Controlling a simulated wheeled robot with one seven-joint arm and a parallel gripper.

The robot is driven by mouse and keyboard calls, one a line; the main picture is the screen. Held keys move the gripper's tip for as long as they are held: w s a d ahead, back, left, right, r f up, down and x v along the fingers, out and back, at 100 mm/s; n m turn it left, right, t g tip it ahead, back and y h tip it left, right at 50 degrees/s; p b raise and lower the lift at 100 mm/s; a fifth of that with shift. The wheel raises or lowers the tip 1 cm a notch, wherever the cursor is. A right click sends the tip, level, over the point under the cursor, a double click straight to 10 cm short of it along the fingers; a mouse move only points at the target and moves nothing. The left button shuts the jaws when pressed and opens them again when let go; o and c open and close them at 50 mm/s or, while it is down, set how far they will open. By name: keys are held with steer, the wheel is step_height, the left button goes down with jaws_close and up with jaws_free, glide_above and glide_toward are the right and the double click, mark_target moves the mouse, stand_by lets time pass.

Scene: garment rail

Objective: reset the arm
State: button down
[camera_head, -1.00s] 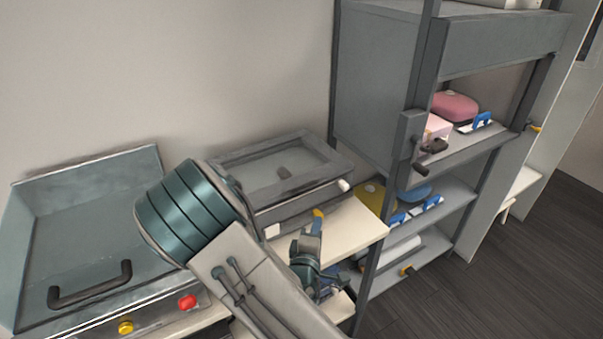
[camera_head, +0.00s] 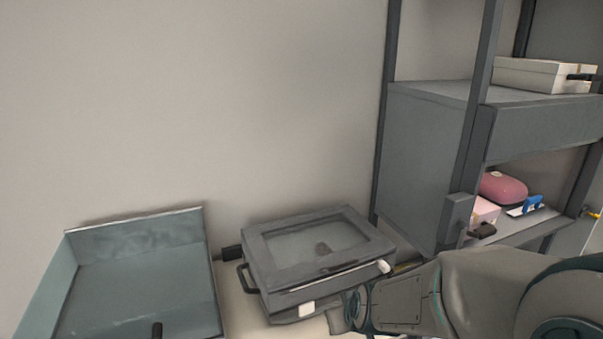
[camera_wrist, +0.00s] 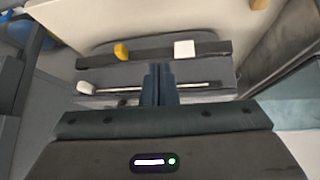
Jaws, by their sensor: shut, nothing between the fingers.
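My arm enters the head view from the lower right and reaches left. Its wrist end lies at the right front of a grey lidded case. My gripper (camera_wrist: 158,84) shows in the wrist view with its two dark fingers together and nothing between them. The fingers point toward the front of the grey case, which also shows in the head view (camera_head: 270,248). In the head view the fingertips are not clearly visible. I cannot tell whether the fingers touch the case.
A grey shelf unit (camera_head: 425,170) stands at the right, holding a pink case (camera_head: 503,187), a blue-handled item (camera_head: 533,203) and a white box (camera_head: 530,76) on top. An open teal-grey tray (camera_head: 140,290) is at the left. The wall behind is bare.

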steer(key=s+d+r+m+g, duration=0.1)
steer(key=s+d+r, duration=0.1)
steer(key=s, duration=0.3)
steer(key=s+d+r+m+g, duration=0.1)
steer(key=s+r, duration=0.3)
steer(key=s, duration=0.1)
steer(key=s+d+r+m+g+h, duration=0.1)
steer(key=s+d+r, duration=0.1)
steer(key=s, duration=0.3)
steer(key=shift+d+r, duration=0.3)
steer(key=shift+r, duration=0.2)
